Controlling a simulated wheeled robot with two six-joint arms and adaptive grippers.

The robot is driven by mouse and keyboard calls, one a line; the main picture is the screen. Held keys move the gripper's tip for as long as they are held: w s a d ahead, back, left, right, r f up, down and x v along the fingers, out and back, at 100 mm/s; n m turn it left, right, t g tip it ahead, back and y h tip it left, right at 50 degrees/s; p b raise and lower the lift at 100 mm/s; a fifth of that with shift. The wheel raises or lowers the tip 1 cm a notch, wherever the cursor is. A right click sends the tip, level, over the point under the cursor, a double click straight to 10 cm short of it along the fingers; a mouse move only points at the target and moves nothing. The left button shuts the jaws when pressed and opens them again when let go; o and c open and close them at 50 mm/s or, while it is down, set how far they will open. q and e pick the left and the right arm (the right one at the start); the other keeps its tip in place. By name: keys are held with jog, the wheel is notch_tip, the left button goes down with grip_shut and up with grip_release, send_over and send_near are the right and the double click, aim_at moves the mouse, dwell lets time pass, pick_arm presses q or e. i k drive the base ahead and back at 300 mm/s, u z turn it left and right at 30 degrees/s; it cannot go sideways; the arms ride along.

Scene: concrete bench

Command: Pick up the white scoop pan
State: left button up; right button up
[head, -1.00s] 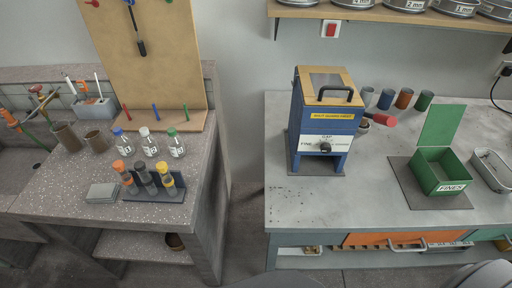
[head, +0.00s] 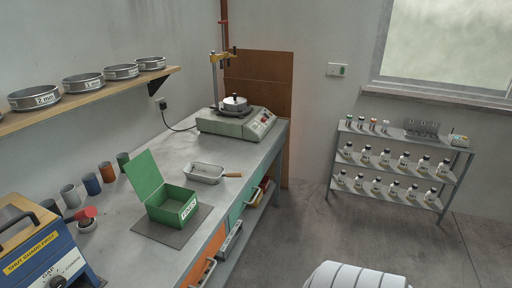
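The white scoop pan (head: 204,173) is a shallow, pale rectangular pan with a short brown handle pointing right. It lies on the grey bench (head: 180,255) near its front edge, just right of the green box. Neither of my grippers shows in the head view, and nothing touches the pan.
The open green box (head: 172,206) stands on a dark mat left of the pan. A machine with a lidded pot (head: 238,122) stands behind it. Several cups and a blue box (head: 45,255) are at left. A bottle rack (head: 400,165) stands across open floor.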

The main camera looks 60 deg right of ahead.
aim_at(203, 172)
jog(key=z, duration=2.4)
jog(key=i, duration=0.9)
